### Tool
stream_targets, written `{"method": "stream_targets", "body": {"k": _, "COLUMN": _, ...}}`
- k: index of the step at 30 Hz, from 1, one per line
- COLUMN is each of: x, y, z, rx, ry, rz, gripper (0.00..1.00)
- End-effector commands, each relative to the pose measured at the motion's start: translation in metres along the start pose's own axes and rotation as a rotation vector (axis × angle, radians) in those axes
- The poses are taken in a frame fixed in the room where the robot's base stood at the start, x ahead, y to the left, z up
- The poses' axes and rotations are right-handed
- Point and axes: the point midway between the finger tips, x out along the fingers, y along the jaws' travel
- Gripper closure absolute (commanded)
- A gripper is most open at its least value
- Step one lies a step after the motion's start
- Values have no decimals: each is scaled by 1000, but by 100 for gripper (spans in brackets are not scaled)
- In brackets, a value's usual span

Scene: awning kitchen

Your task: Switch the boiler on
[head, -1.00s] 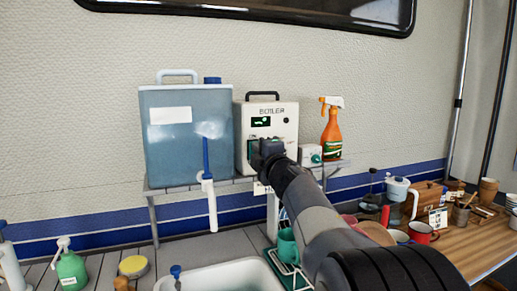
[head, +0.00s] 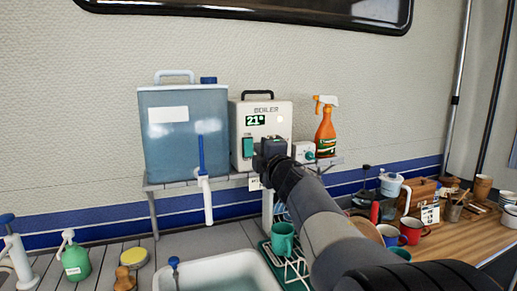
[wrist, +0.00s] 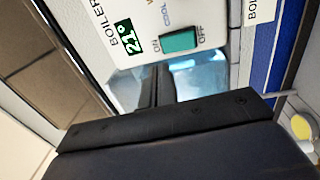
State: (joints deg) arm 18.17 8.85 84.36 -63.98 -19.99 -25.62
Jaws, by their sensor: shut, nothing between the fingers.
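The boiler (head: 262,105) is a white box with a black handle, standing on a wall shelf. Its display (head: 255,120) reads 21° in green, and a pale, bright round lamp (head: 280,119) shows beside it. Its green rocker switch (head: 248,147) is on the lower left of the front. In the wrist view the switch (wrist: 180,41) lies between the labels ON and OFF; which side is pressed I cannot tell. My gripper (head: 270,147) is shut and empty, just right of the switch in the head view. It also shows dark in the wrist view (wrist: 154,80), apart from the switch.
A blue water tank (head: 185,135) with a tap stands close left of the boiler. A small white box with a green knob (head: 304,152) and an orange spray bottle (head: 325,130) stand to the right. Below are a sink (head: 225,262) and a green mug (head: 283,240).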

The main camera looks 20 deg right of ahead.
Motion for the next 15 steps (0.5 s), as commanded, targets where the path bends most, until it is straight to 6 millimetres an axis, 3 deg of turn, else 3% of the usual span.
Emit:
{"method": "stream_targets", "body": {"k": 9, "x": -50, "y": 15, "z": 1, "rx": -1, "ry": -2, "rz": 3, "gripper": 100}}
{"method": "stream_targets", "body": {"k": 15, "x": -66, "y": 18, "z": 0, "rx": -1, "ry": -1, "rz": 3, "gripper": 100}}
